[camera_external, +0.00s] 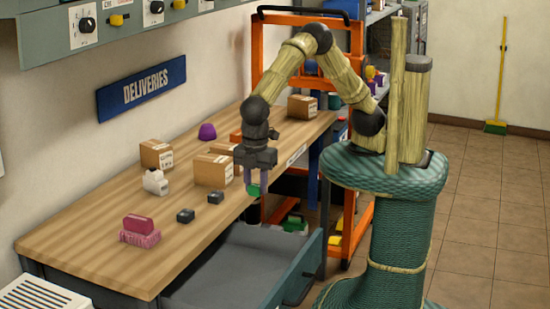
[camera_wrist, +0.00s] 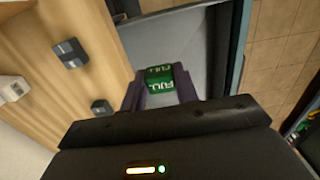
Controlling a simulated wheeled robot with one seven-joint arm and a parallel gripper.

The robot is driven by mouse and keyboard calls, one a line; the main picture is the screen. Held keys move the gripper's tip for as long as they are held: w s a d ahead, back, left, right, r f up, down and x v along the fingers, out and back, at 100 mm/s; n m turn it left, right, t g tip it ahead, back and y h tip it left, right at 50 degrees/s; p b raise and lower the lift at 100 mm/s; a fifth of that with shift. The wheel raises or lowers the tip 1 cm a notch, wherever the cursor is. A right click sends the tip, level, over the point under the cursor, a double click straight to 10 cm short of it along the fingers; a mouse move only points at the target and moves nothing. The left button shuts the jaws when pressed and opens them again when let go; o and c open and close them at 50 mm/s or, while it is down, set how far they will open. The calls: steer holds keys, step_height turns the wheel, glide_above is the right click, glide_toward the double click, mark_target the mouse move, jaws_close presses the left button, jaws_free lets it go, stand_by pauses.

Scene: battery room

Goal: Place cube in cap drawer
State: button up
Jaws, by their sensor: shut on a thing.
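My gripper (camera_external: 254,181) is shut on a green cube (camera_external: 253,190). The cube also shows between the fingers in the wrist view (camera_wrist: 160,73), with white lettering that seems to read "FULL". The open drawer (camera_external: 222,276) juts out from under the workbench and looks grey and mostly empty. The gripper holds the cube above the drawer's far end, near the bench's front edge. In the wrist view the grey drawer (camera_wrist: 178,40) lies behind and below the cube. I cannot see a label on the drawer.
The wooden workbench (camera_external: 95,258) carries cardboard boxes (camera_external: 213,170), two small dark blocks (camera_external: 186,215), a white bottle-like item (camera_external: 155,182) and a pink item in a pink tray (camera_external: 139,236). An orange rack (camera_external: 257,50) stands behind my arm.

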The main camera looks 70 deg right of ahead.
glide_above(257, 259)
step_height(257, 259, down, 10)
steer(key=shift+f, duration=0.25)
steer(key=shift+f, duration=3.15)
steer(key=shift+d+f, duration=0.1)
steer(key=shift+f, duration=1.75)
steer(key=shift+f, duration=0.2)
steer(key=o, duration=0.9)
steer(key=shift+o, duration=0.2)
